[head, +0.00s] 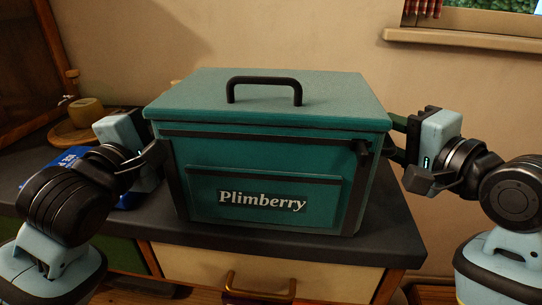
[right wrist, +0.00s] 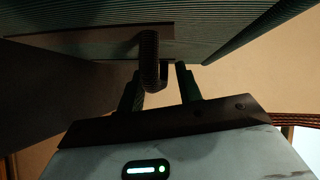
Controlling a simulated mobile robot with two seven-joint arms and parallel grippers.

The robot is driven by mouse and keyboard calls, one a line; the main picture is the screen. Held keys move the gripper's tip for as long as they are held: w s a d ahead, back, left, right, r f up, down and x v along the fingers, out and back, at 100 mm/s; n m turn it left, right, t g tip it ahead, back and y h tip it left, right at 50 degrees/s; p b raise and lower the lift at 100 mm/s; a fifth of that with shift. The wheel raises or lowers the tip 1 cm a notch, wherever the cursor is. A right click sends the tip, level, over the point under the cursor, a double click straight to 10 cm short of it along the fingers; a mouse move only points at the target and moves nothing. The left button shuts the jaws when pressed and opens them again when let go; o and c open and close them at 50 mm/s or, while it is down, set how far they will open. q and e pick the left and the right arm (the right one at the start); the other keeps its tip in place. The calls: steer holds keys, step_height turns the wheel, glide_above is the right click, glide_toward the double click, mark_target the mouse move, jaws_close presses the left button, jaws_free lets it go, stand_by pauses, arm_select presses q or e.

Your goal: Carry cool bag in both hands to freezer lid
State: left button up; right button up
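The cool bag (head: 262,150) is a teal box with a flat lid, a black top handle (head: 264,90) and the label "Plimberry". It appears to stand upright on a dark worktop. A dark side handle (head: 363,150) sticks out on its right; it also shows in the right wrist view (right wrist: 151,65). My right gripper (head: 396,140) is at that side, its two fingers apart, with the handle close to the tips. My left gripper (head: 155,156) is at the bag's left side; its fingertips are largely hidden. I see no freezer lid.
The dark worktop (head: 385,240) sits over drawers with a brass pull (head: 245,288). A blue packet (head: 72,158) lies partly behind my left arm. A wooden mug (head: 86,112) stands on a round board at the back left. A window sill (head: 460,41) is at upper right.

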arm_select(q)
jaws_close()
arm_select(e)
jaws_close()
